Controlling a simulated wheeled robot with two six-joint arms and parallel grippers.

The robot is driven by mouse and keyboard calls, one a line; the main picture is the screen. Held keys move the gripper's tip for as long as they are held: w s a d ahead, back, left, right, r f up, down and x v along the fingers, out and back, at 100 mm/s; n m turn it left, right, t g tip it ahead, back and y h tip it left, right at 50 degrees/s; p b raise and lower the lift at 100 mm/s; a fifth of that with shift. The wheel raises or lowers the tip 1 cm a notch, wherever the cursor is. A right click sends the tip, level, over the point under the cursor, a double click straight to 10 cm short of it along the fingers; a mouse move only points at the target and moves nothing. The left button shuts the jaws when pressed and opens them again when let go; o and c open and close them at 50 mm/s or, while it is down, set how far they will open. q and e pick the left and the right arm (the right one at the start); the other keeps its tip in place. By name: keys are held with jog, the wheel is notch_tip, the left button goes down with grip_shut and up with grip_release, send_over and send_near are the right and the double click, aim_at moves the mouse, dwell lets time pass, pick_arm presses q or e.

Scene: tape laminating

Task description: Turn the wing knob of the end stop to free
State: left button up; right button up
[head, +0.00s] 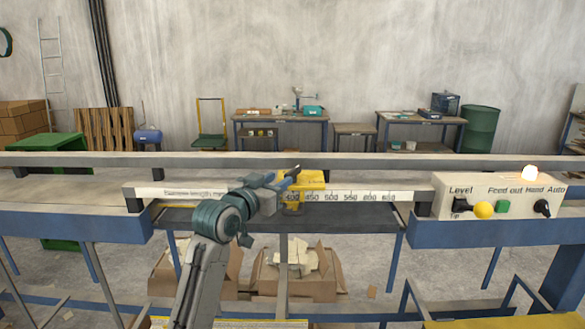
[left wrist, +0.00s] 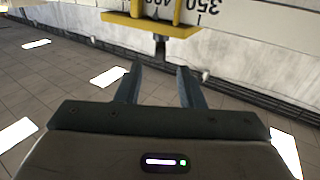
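The yellow end stop (head: 312,179) sits on the white length scale (head: 350,196) near the 400 mark. In the left wrist view, the yellow bracket of the end stop (left wrist: 150,23) is at the top, with a small dark part, apparently the wing knob (left wrist: 160,44), sticking out from it. My left gripper (head: 288,178) is just in front of the end stop. In the left wrist view, its two fingers (left wrist: 157,72) are apart and empty, with the dark part beyond the gap between their tips. My right gripper is not in view.
A long rail (head: 420,164) runs behind. Cardboard boxes (head: 297,285) with scraps stand on the floor below.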

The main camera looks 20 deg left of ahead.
aim_at(293, 170)
pick_arm(q)
jog(key=p+x, duration=0.2)
jog(key=x, duration=0.4)
jog(key=shift+w+d+r, duration=0.1)
jog(key=shift+w+d, duration=0.05)
jog(key=shift+p+x, duration=0.5)
jog(key=shift+x, duration=0.35)
grip_shut()
